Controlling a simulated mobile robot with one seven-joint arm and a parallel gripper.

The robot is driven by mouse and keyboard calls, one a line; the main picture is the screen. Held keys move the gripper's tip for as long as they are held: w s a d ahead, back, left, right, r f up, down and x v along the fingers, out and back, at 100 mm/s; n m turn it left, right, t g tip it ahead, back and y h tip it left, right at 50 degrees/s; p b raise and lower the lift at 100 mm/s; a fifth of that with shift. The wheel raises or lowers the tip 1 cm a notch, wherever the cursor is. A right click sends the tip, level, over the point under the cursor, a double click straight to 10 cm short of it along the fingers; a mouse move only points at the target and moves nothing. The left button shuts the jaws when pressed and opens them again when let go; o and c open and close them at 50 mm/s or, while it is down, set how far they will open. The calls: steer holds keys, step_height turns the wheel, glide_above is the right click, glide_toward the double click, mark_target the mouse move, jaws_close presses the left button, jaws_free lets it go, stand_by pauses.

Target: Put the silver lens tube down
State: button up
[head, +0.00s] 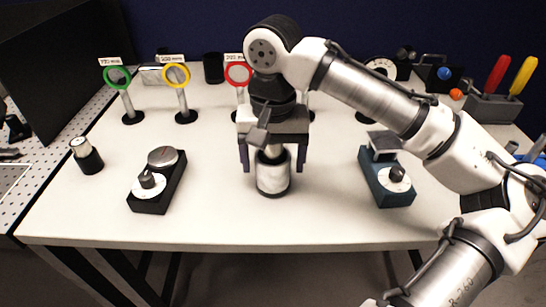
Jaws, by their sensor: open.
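The silver lens tube (273,179), a short upright cylinder with a pale silver body and dark bands, stands on the white table (225,222) near its front middle. My gripper (272,168) points straight down over it. Its two dark fingers are open, one on the left and one on the right of the tube's upper part, with a visible gap on each side. The gripper's body hides part of the tube's top.
A dark device with a dial (157,181) lies left of the tube, and a blue-grey one (388,178) lies right. A black tube with a silver top (88,157) stands far left. Ringed posts, including a green ring (117,77), stand behind. A tool holder (493,106) is back right.

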steer(key=shift+r, duration=0.15)
step_height(320, 180, up, 12)
steer(key=shift+r+p, duration=0.1)
steer(key=shift+p, duration=0.35)
stand_by(2.0)
